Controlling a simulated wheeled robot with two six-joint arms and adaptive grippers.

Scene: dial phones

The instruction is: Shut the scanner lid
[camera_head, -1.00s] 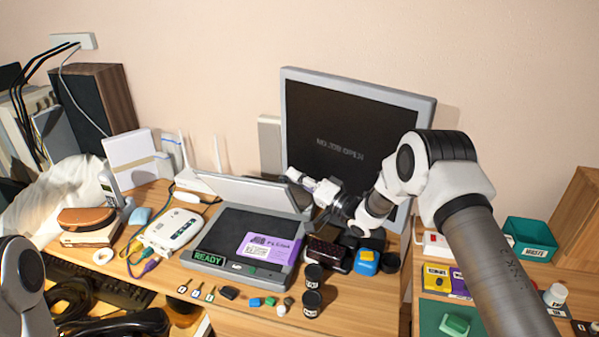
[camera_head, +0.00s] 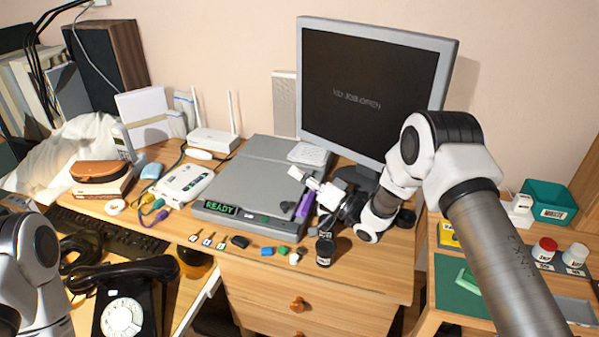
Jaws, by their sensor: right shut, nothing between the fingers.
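The grey scanner (camera_head: 240,217) sits on the desk, with a green READY display on its front. Its grey lid (camera_head: 245,172) now lies down flat over the bed; I cannot tell if a small gap is left under it. A strip of purple (camera_head: 304,206) shows at the scanner's right side, partly behind my gripper; most of the purple-and-white card is hidden. My right gripper (camera_head: 299,177) is shut and empty, at the right part of the lid; I cannot tell if it touches. My left gripper is out of view; only its arm shows at lower left.
A monitor (camera_head: 370,90) stands behind my right arm. A black phone (camera_head: 122,310) is at front left.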

